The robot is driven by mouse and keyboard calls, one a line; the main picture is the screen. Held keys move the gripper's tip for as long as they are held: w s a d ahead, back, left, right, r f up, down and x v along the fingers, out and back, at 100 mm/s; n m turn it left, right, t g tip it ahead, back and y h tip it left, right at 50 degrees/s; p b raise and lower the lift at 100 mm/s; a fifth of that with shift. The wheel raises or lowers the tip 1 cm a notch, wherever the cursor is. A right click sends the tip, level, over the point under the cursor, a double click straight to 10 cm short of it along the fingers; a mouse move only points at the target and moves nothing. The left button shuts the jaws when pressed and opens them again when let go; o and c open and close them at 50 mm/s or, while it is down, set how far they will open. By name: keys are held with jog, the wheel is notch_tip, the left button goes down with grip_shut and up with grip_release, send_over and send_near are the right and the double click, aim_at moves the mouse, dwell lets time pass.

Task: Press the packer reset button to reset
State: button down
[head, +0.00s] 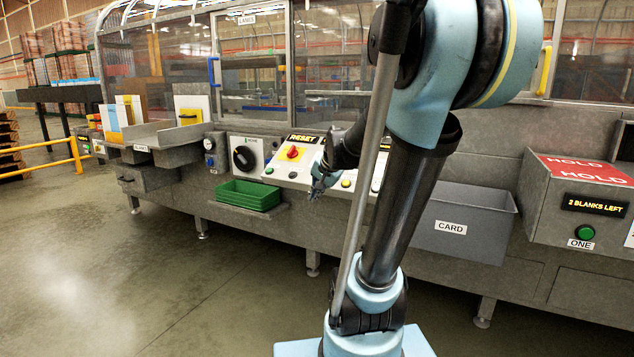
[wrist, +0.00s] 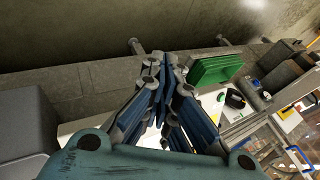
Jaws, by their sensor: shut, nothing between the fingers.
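A sloped white control panel (head: 277,162) on the machine front carries a black sign reading RESET (head: 303,138). Below the sign is a red button on a yellow base (head: 292,153). Smaller buttons sit lower on the panel: a green one (head: 269,170), a pale one (head: 292,175) and a yellow one (head: 346,183). My gripper (head: 317,188) is shut and empty, in front of the panel and to the right of the red button. My wrist hides part of the panel.
A green tray (head: 248,194) sits on a ledge left of and below the panel; it also shows in the wrist view (wrist: 215,69). A black rotary knob (head: 244,158) is left of the panel. A grey CARD bin (head: 464,222) stands to the right. The floor in front is clear.

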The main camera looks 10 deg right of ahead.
jog(key=w+r+m+t, duration=0.1)
jog(key=w+m, duration=0.2)
jog(key=w, duration=0.6)
jog(key=w+d+r+m+t, duration=0.1)
jog(key=w+r+m+t, duration=0.1)
jog(key=w, duration=0.7)
jog(key=w+r+m+t, duration=0.1)
jog(key=w+m, duration=0.3)
jog(key=w, duration=0.6)
jog(key=shift+d+r+m+t+y, duration=0.3)
jog(key=shift+r+t+y, duration=0.1)
jog(key=shift+t, duration=0.1)
jog(key=w+d+f, duration=0.2)
jog(key=w+f, duration=0.1)
jog(key=f, duration=0.4)
jog(key=shift+w+d+f, duration=0.2)
jog(key=shift+w+f, duration=0.05)
jog(key=shift+f, duration=0.05)
jog(key=shift+w+d+f, duration=0.25)
jog(key=shift+d+f, duration=0.05)
jog(key=shift+f, duration=0.4)
dwell(0.3)
jog(key=shift+s+r, duration=0.1)
jog(key=shift+r, duration=0.05)
jog(key=shift+s+a+r, duration=0.25)
jog(key=shift+a+r, duration=0.05)
jog(key=shift+r, duration=0.35)
dwell(0.3)
